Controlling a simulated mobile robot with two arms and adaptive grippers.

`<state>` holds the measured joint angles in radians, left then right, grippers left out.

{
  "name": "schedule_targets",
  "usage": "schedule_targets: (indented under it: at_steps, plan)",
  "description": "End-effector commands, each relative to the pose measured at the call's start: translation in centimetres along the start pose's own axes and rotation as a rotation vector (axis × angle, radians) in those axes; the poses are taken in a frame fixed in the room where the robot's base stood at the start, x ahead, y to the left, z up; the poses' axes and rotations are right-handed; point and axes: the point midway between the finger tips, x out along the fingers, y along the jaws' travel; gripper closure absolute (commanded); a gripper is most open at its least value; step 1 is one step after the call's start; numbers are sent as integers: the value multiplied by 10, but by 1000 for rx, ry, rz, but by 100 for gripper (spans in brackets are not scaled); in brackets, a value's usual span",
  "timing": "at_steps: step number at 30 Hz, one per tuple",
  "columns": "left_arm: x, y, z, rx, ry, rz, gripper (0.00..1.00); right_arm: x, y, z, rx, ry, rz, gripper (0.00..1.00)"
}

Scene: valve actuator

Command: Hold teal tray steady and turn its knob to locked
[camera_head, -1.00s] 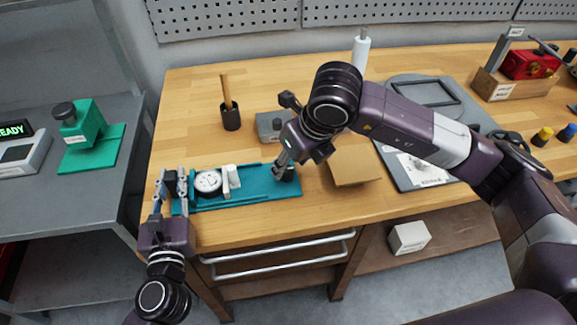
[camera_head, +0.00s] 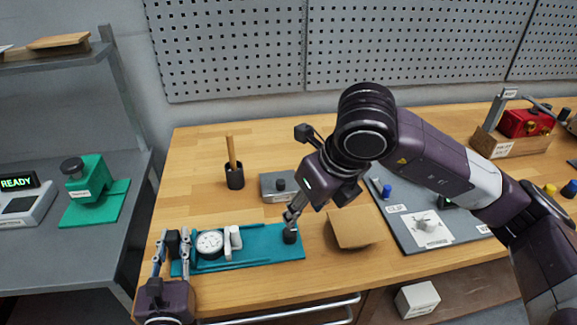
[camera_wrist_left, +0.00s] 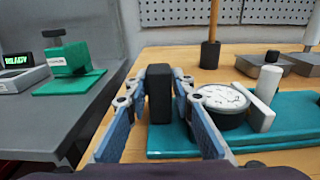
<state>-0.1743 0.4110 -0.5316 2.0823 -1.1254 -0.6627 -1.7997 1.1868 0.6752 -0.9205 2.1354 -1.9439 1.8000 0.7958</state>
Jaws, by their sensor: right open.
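The teal tray (camera_head: 265,244) lies along the front left of the bench, with a round white-faced dial (camera_head: 210,243) and a white upright piece (camera_head: 233,238) on it. It also shows in the left wrist view (camera_wrist_left: 172,142). My left gripper (camera_head: 173,240) has its fingers on both sides of a black upright block (camera_wrist_left: 160,93) at the tray's left end and appears shut on it. The dark round knob (camera_head: 290,236) is at the tray's right end. My right gripper (camera_head: 292,215) is open, pointing down at the knob; whether its fingers touch it is unclear.
A grey box with a dark knob (camera_head: 279,187) and a black cup holding a wooden stick (camera_head: 234,177) stand behind the tray. A tan block (camera_head: 353,229) is right of the knob. A grey board (camera_head: 405,235) lies farther right. A green device (camera_head: 90,180) is on the left shelf.

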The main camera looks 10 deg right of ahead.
Motion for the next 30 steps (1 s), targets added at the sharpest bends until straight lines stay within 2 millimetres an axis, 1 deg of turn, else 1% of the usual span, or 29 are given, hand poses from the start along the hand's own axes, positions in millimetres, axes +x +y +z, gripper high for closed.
schedule_targets:
  at_steps: [1, 3, 4, 12, 16, 20, 27, 30]
  plan:
    - [0, 0, 0, 0, 0, 0, 70, 0, 0, 0, 0, 0, 0, 59]
    - [0, 0, 0, 1, -1, 0, 62, 0, 0, 0, 0, 0, 0, 59]
    - [0, 0, 0, 1, -1, 0, 61, 0, 0, 0, 0, 0, 0, 59]
    - [0, 0, 2, 1, -4, 0, 61, 0, 0, 0, 0, 0, 0, 59]
    - [-8, 0, 1, 0, -2, 0, 61, 0, 0, 0, 0, 0, 0, 59]
    - [-26, 0, 1, -1, 0, -1, 61, 0, 0, 0, 0, 0, 0, 59]
    - [-72, 0, -1, 2, 2, -1, 61, 0, 0, 0, 0, 0, 0, 59]
    - [-89, 0, -1, 2, 2, 0, 61, 0, 0, 0, 0, 0, 0, 59]
